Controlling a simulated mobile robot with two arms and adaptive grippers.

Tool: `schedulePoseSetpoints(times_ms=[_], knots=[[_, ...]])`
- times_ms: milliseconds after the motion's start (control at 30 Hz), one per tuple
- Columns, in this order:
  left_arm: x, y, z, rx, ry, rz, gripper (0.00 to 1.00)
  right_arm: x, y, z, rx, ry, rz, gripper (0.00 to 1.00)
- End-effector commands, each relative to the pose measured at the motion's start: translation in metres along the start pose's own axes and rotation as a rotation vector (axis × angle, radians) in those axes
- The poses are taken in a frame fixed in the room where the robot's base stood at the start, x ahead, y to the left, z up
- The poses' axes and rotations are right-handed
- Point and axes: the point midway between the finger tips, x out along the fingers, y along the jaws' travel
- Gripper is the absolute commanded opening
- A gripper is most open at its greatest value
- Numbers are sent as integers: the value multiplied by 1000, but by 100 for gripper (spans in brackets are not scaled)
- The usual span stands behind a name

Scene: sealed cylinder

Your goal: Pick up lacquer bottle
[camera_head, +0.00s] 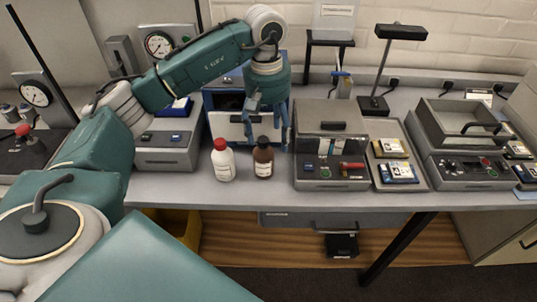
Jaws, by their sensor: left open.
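Two bottles stand upright side by side near the front edge of the bench: a white bottle (223,162) with a red cap and a brown bottle (263,160) with a dark cap and pale label. I cannot read the labels, so I cannot tell which is the lacquer bottle. My left gripper (266,130) points down with its fingers apart, just above and around the top of the brown bottle in the picture. It appears empty; whether it touches the cap is unclear. My right gripper is not in view.
A grey device (331,145) with buttons stands close to the right of the brown bottle. A grey tray (404,179) with small boxes lies farther right. A blue-framed box (222,101) stands behind the gripper. Bare bench shows in front of the bottles.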

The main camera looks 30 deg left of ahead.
Motion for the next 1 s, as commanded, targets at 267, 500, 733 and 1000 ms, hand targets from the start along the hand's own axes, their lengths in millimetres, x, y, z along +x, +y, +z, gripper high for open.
schedulePoseSetpoints(times_ms=[267, 500, 733, 1000], knots=[[25, -16, -9, 5, 20, -48, 68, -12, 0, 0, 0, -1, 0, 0], [50, -16, -10, 4, 21, -44, 68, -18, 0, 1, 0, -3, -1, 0], [76, -22, -12, 2, 17, -46, 68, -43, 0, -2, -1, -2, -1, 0], [102, -21, -14, 5, 22, -41, 68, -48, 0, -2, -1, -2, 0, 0]])
